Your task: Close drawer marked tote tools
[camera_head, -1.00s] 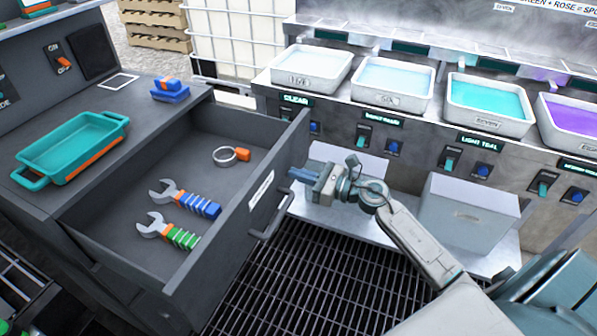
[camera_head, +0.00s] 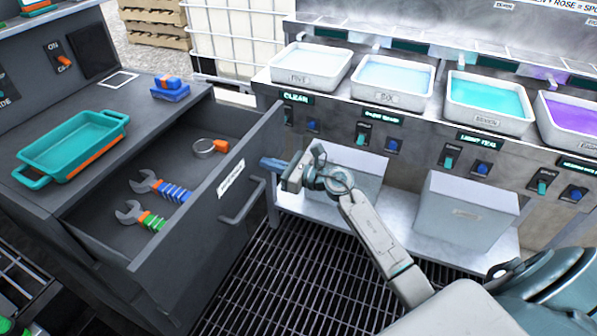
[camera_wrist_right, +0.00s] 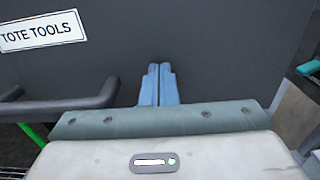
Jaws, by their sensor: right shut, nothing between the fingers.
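The dark grey drawer (camera_head: 205,232) is partly open and slants out of the cabinet at left. Its front bears a white label (camera_head: 231,178), which reads TOTE TOOLS in the right wrist view (camera_wrist_right: 42,30). A bar handle (camera_head: 243,203) is on the front, below the label. My right gripper (camera_head: 270,163) is shut and empty, its blue fingertips pointing at the drawer front, right of the label and handle. In the wrist view the fingertips (camera_wrist_right: 159,72) are at or very close to the front; contact is unclear. My left gripper is not in view.
Inside the drawer lie a blue-handled wrench (camera_head: 160,186), a green-handled wrench (camera_head: 139,214) and a ring-shaped tool (camera_head: 209,147). A teal tray (camera_head: 72,148) and blue blocks (camera_head: 170,88) sit on the cabinet top. A grey bin (camera_head: 466,211) stands on the low shelf at right.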

